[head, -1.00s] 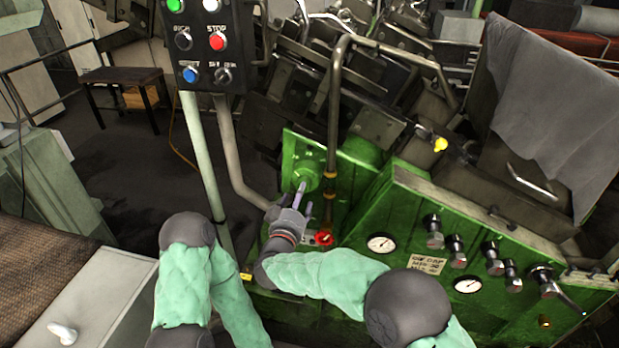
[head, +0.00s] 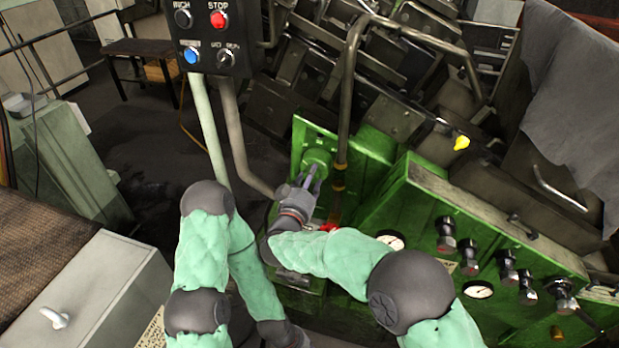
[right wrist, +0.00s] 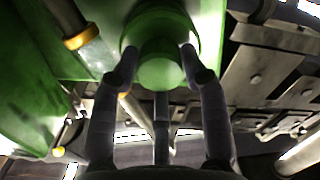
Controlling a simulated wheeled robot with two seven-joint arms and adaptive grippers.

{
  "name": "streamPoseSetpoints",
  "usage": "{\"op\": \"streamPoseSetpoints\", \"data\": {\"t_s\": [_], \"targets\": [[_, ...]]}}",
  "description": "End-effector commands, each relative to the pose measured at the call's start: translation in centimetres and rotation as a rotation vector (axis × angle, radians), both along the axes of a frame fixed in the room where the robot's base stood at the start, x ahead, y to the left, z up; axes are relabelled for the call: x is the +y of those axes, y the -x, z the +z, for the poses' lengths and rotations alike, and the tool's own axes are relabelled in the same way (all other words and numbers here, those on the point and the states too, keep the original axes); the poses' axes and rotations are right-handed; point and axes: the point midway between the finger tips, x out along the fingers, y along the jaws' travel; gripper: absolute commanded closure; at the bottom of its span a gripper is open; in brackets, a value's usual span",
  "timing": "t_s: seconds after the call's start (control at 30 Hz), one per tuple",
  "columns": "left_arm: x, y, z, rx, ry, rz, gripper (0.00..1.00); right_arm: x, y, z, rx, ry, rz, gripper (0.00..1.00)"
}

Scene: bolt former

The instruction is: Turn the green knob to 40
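The green knob (head: 318,157) is a round part on the upright green panel left of the bent pipe in the head view. In the right wrist view the knob (right wrist: 160,68) is straight ahead, near the top middle. My right gripper (head: 309,176) is at the knob, with its fingers pointing up at it. In the right wrist view its fingers (right wrist: 160,52) are spread, with two tips at the knob's left and right sides and a third finger below. I cannot tell whether they touch it. No scale or number is readable. My left gripper is out of view.
A bent pipe (head: 347,100) rises just right of the knob. A red handle (head: 329,227) is partly behind my right forearm. A control box (head: 215,37) on a post stands at upper left. Gauges and several dark knobs line the green cabinet (head: 500,245) at right.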

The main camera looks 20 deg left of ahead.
Motion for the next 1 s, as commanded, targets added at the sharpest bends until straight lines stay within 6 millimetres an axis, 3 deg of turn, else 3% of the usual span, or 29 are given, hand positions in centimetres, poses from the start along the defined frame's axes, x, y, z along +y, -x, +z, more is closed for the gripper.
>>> {"op": "streamPoseSetpoints", "data": {"t_s": [0.47,1.0], "targets": [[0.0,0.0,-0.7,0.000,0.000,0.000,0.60,0.2,-0.1,0.6,-0.013,-0.053,0.004,0.89],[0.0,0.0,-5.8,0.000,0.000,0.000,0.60,-0.1,-0.1,0.8,-0.037,-0.482,0.005,0.89]]}}
